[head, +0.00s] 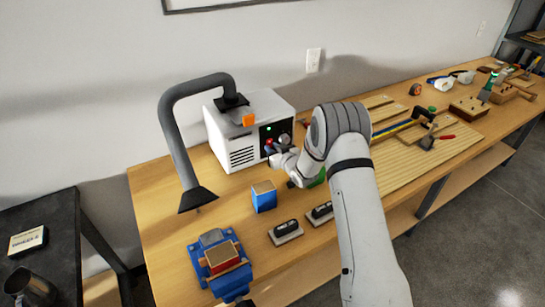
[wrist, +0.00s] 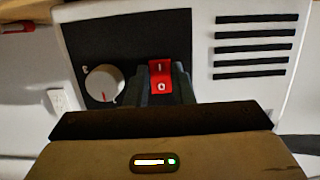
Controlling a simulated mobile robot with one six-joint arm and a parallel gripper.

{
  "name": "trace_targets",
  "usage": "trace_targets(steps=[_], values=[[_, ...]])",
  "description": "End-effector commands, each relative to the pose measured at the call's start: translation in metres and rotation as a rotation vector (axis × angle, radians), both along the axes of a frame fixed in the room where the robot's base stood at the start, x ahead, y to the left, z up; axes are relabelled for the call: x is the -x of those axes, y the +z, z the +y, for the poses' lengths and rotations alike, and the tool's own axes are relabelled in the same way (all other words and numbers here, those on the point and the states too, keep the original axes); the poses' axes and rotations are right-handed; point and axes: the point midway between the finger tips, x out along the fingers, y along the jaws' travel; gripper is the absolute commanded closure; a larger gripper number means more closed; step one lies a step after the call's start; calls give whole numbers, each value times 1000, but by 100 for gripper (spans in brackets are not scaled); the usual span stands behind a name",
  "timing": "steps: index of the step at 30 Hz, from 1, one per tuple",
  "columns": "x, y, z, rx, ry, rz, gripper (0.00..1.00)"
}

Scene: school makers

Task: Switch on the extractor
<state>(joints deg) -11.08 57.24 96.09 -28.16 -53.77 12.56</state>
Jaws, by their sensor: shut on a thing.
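The extractor (head: 243,150) is a white box with side vents, a black control panel and a grey bent suction arm (head: 168,130) with a black hood. A small green light (head: 268,128) shows on its panel. A red rocker switch (wrist: 160,76) marked I and O sits on the panel, beside a round knob (wrist: 104,83). My gripper (wrist: 160,90) is at the panel, with its dark fingers on either side of the red switch, shut on it. The switch's lower edge is partly hidden. In the head view my gripper (head: 279,158) partly covers the panel front.
A blue box (head: 264,196), two dark-topped blocks (head: 286,232) and a blue vise (head: 220,262) stand on the wooden bench (head: 160,235) in front of the extractor. Wooden boards and tools (head: 430,140) lie to the right. A wall outlet (head: 313,60) is behind.

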Motion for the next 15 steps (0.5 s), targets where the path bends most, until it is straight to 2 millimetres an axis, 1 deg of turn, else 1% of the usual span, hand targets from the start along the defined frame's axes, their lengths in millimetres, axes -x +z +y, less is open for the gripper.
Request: trace_targets(steps=[1,7,15], values=[[0,-7,1,-10,2,-16,100],[0,-5,1,-37,3,-57,100],[1,-1,1,-43,3,-66,100]])
